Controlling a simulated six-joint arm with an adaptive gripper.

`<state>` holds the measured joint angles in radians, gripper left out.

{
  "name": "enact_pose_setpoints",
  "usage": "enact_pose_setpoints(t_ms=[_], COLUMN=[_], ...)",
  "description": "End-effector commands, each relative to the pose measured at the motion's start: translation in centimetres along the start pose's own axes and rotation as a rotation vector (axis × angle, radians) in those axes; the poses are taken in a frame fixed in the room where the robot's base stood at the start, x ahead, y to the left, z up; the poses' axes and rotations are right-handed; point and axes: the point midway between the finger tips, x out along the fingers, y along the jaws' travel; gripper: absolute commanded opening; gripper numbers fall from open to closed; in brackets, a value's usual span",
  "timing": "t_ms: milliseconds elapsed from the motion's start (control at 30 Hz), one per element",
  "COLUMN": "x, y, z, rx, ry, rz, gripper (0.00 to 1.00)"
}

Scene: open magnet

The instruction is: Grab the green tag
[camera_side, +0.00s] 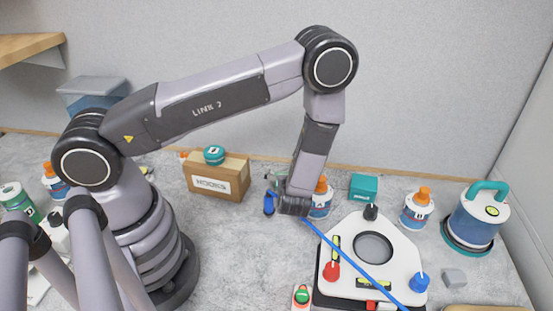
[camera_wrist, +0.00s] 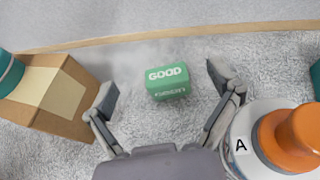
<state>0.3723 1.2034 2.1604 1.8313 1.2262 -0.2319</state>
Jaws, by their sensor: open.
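The green tag (camera_wrist: 167,83) is a small green block with white lettering "GOOD" on its face. In the wrist view it lies on the grey speckled surface, ahead of my gripper (camera_wrist: 165,92) and roughly between its two fingers. The fingers are spread wide with clear space on both sides of the block, and nothing is held. In the side view my gripper (camera_side: 276,198) hangs low at the end of the arm, and the tag cannot be made out clearly there.
A cardboard box (camera_wrist: 50,85) stands left of the fingers. An orange-capped bottle (camera_wrist: 262,145) is close to the right finger. In the side view, a teal box (camera_side: 363,188), a white plate fixture (camera_side: 400,262) and a blue rod (camera_side: 345,254) lie to the right.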

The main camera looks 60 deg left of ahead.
Motion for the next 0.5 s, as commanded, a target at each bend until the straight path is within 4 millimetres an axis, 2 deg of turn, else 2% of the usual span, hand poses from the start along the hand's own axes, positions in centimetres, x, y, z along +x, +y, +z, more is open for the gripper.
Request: enact_pose_setpoints(t_ms=[100,333,500], x=[0.6,1.5,4.6], y=[0.0,0.1,0.1], z=[-1.4,-3.2,-3.0], rx=[0.001,0.000,-0.004], ry=[0.000,0.000,0.000], rz=[0.001,0.003,0.007], gripper=[0.89,0.89,0.89])
